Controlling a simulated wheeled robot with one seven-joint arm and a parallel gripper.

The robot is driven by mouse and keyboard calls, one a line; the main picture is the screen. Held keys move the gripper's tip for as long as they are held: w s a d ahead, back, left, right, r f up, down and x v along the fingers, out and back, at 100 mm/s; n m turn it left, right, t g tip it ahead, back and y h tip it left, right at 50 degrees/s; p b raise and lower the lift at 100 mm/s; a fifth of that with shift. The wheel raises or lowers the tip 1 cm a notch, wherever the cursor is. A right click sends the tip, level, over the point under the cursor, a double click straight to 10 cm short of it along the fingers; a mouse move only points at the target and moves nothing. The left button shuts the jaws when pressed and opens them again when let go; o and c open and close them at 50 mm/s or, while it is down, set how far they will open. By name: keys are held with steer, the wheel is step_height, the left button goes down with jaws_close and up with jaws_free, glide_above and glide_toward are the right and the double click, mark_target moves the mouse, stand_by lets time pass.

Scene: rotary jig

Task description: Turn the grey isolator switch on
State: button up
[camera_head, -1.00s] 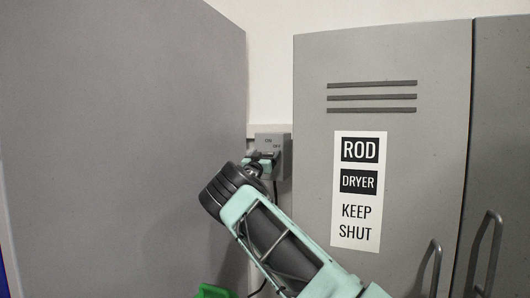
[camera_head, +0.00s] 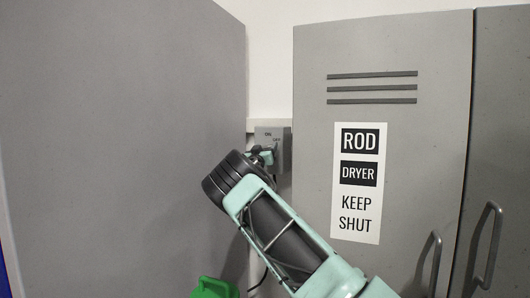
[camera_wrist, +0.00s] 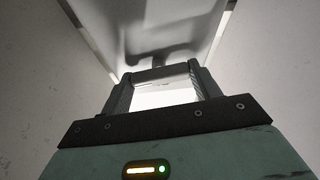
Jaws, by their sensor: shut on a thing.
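The grey isolator switch (camera_head: 271,133) is a small wall box in the gap between the left grey panel and the dryer door. ON and OFF marks show on its face, ON at upper left of OFF. My gripper (camera_head: 267,151) reaches its lower front and is shut on its handle. In the wrist view, the handle (camera_wrist: 160,75) is a dark bar between the fingertips, with the pale box behind it. In the head view my wrist and fingers cover much of the handle, so I cannot tell which mark it points at.
A large grey panel (camera_head: 120,140) stands close on the left. The grey dryer door (camera_head: 315,200), labelled ROD DRYER KEEP SHUT, is on the right, with bar handles (camera_head: 487,245) low down. A green object (camera_head: 214,288) sits at the bottom. The gap around the switch is narrow.

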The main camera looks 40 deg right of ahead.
steer(key=shift+s+n+t+y+b, duration=0.1)
steer(key=shift+n+t+y+b, duration=0.55)
steer(key=shift+n, duration=1.2)
steer(key=shift+n+t+y+b, duration=0.5)
steer(key=shift+n+y, duration=0.25)
steer(key=shift+n, duration=1.15)
steer(key=shift+s+n+t+y+b, duration=0.1)
steer(key=shift+n+t+y+b, duration=0.5)
steer(key=shift+n, duration=1.25)
steer(key=shift+r, duration=0.1)
steer(key=o, duration=1)
steer(key=b+v, duration=0.7)
steer(key=v, duration=1)
steer(key=shift+s+a, duration=0.1)
steer(key=shift+s, duration=0.1)
